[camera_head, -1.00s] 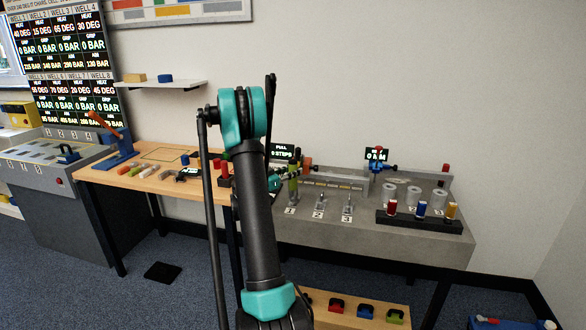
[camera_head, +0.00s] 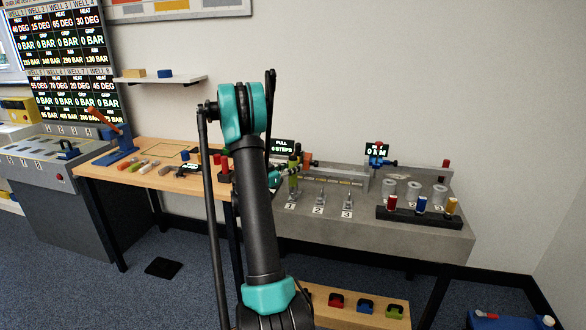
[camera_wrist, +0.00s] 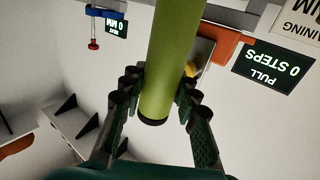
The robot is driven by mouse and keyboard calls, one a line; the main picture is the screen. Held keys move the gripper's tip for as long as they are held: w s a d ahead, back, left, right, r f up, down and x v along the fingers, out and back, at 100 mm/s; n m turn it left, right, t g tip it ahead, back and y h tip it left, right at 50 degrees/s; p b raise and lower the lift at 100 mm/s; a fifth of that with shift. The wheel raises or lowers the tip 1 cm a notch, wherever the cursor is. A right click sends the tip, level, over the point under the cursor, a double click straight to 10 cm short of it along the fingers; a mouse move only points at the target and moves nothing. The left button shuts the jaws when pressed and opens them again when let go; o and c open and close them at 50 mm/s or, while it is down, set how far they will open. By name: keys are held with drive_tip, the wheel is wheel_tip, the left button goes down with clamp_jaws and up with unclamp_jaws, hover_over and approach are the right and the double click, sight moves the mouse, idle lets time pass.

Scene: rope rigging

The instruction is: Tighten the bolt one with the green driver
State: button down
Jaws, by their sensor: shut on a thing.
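The green driver (camera_head: 293,184) stands about upright above the place marked 1 on the grey bench. In the wrist view its thick green handle (camera_wrist: 173,50) runs up from between the fingers, with a dark end near them. My gripper (camera_wrist: 160,92) is shut on this handle, a finger on each side. In the head view my gripper (camera_head: 284,174) is partly hidden behind my arm. Bolt one is not clear beneath the driver, by the label 1 (camera_head: 291,207); I cannot tell whether the driver touches it.
Places 2 (camera_head: 318,211) and 3 (camera_head: 347,214) are close at the right on the grey bench (camera_head: 400,237). A display (camera_head: 283,146) reads "PULL 0 STEPS" behind the driver. A black rack (camera_head: 408,219) with coloured items stands further right. A wooden table (camera_head: 150,180) is at the left.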

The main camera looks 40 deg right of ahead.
drive_tip(key=shift+f, duration=1.35)
idle(2.5)
idle(0.3)
